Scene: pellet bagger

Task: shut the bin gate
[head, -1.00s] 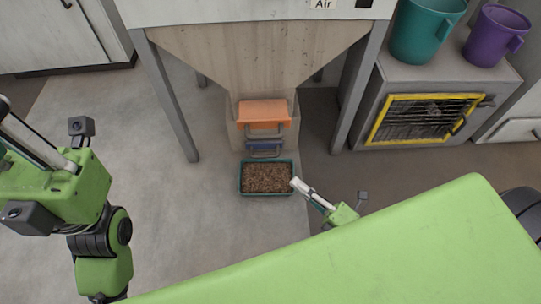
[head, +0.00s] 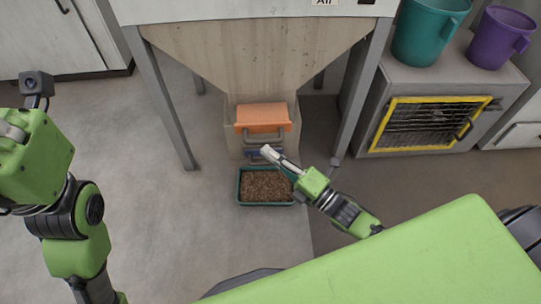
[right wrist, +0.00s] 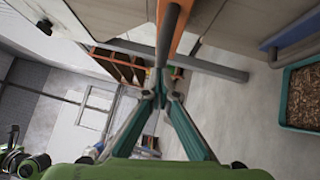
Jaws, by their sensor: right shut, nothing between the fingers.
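The bin's spout carries an orange gate (head: 263,118) with a grey bar handle (head: 264,133) at its front. The orange plate stands out from the spout. Below it is a blue part (head: 252,153) with its own grey handle, partly hidden by my gripper. My right gripper (head: 267,151) is shut and empty, in front of the spout just below the orange gate. In the right wrist view its closed fingertips (right wrist: 160,88) are close to a grey bar (right wrist: 168,38) beside the orange part (right wrist: 178,40); contact is unclear. My left gripper's fingers are cut off at the left edge.
A green tray of brown pellets (head: 241,201) stands on the floor below the spout, under my right gripper. Grey hopper legs (head: 160,98) flank the spout. A cabinet with a yellow-framed door (head: 372,140) is at the right. The floor at left is clear.

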